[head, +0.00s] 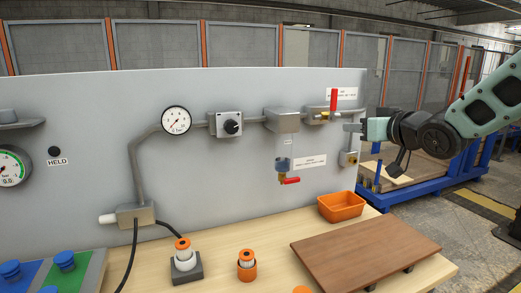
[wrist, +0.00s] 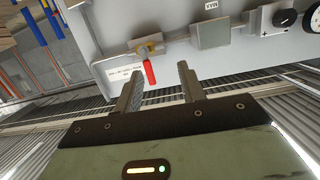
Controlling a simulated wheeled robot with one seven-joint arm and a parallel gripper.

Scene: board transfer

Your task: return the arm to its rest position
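My gripper (head: 351,131) is at the right end of the grey panel, held up level at the end of my arm. In the wrist view its two fingers (wrist: 159,85) stand apart with nothing between them. A valve with a red handle (head: 334,100) is on the panel just left of and above the gripper; the handle points up. In the wrist view this red handle (wrist: 149,72) shows beyond the fingertips, and it looks apart from them.
The grey panel (head: 85,110) carries gauges, a switch and pipes. A second red-handled valve (head: 290,180) hangs below the glass bowl. An orange bin (head: 341,206), a brown board (head: 365,250) and orange-topped parts (head: 246,264) are on the bench. A blue-framed table (head: 440,180) stands behind my arm.

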